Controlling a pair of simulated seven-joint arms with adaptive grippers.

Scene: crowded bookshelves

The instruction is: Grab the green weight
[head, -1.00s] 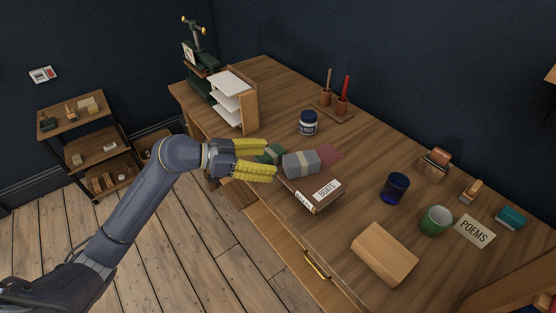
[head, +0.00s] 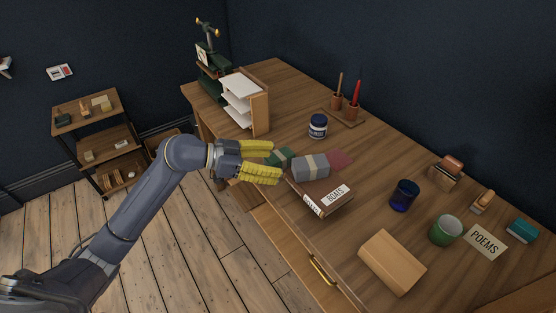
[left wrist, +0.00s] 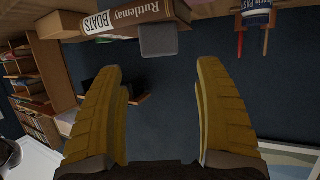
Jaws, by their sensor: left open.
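In the left wrist view the gripper (left wrist: 161,68) is wide apart with nothing between the fingertips. My right gripper is not seen.
The BOATS book (head: 325,198) lies at the desk edge close by the grey block. A paste jar (head: 318,126), blue cup (head: 404,195), green mug (head: 445,230) and paper tray (head: 245,103) stand on the desk (head: 290,90).

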